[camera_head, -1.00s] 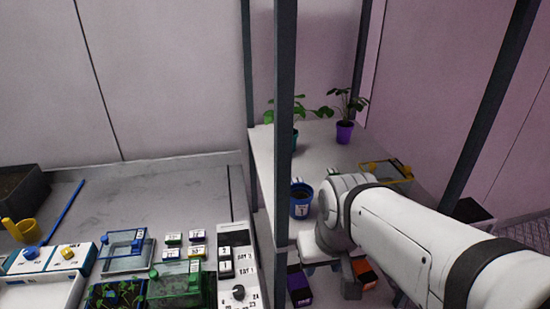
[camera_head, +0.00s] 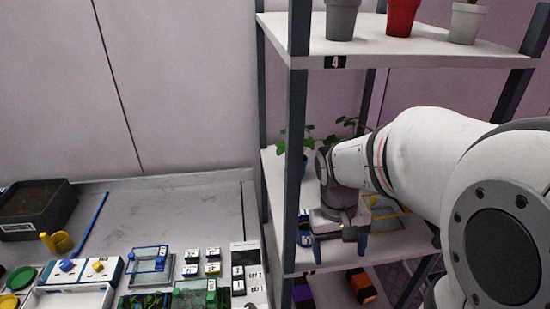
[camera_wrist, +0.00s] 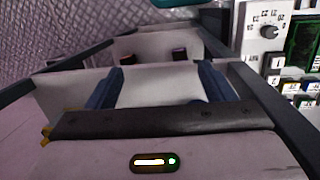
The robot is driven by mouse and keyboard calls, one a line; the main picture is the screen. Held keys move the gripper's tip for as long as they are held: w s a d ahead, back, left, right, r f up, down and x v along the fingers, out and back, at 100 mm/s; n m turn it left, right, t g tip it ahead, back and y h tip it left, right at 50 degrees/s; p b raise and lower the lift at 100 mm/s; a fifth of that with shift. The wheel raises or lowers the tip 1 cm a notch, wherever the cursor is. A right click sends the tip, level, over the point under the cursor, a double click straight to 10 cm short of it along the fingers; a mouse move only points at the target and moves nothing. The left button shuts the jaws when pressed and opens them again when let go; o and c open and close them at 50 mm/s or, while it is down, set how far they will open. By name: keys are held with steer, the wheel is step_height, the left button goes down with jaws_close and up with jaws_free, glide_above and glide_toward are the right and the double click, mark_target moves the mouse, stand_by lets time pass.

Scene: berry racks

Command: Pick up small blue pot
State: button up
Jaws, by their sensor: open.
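A small blue pot (camera_head: 304,222) with a white label stands on the middle shelf (camera_head: 290,262), near its front left corner. In the head view it is largely hidden by the dark rack post and my gripper. My gripper (camera_head: 338,252) is open over the front of this shelf, just right of the pot, with its blue fingers pointing down. I cannot tell whether it touches the pot. In the wrist view my gripper (camera_wrist: 161,69) shows nothing held between its spread fingers. A small bit of blue shows near the right finger, too little to identify.
The upper shelf (camera_head: 440,48), marked 4, holds grey, red and pale pots above my arm. Leafy plants (camera_head: 296,145) stand behind on the middle shelf. A yellow-edged clear tray (camera_head: 385,215) lies right of my gripper. A lower shelf holds dark and orange boxes.

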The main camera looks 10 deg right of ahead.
mark_target(305, 229)
steer(key=w+a+n, duration=0.1)
steer(key=w, duration=0.2)
steer(key=w+a+r+n+t, duration=0.1)
steer(key=w, duration=0.2)
steer(key=w+a+r+n+y+b, duration=0.1)
steer(key=w+a, duration=0.1)
steer(key=w, duration=0.1)
steer(key=shift+w+r, duration=0.15)
steer(key=shift+r, duration=0.1)
steer(key=shift+w+a+f+t, duration=0.1)
steer(key=shift+w+t, duration=0.1)
steer(key=shift+t, duration=0.1)
step_height(305, 229, down, 7)
steer(key=shift+f+p, duration=0.15)
steer(key=shift+p, duration=0.45)
steer(key=shift+c, duration=0.2)
steer(key=c, duration=1)
